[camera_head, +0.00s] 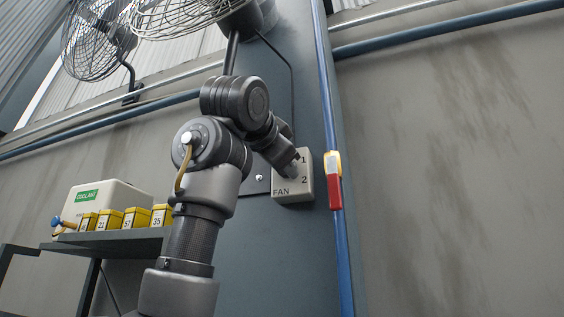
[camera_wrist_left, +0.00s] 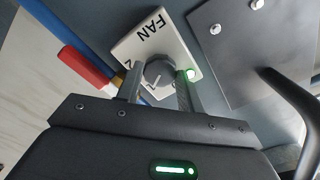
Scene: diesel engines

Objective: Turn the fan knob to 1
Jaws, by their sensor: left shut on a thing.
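My left gripper (camera_head: 287,167) is at the box face and covers the knob in the head view. In the left wrist view the dark round knob (camera_wrist_left: 158,71) sits between the two fingers of my left gripper (camera_wrist_left: 158,88), which is shut on it. I cannot tell where the knob points. My right gripper is not in view.
A blue pipe (camera_head: 332,120) with a red and yellow fitting (camera_head: 334,180) runs just right of the box. Caged fans (camera_head: 97,40) hang above. A shelf (camera_head: 110,240) at left holds yellow numbered boxes (camera_head: 135,218) and a white COOLANT container (camera_head: 108,197). A bolted plate (camera_wrist_left: 250,45) is beside the box.

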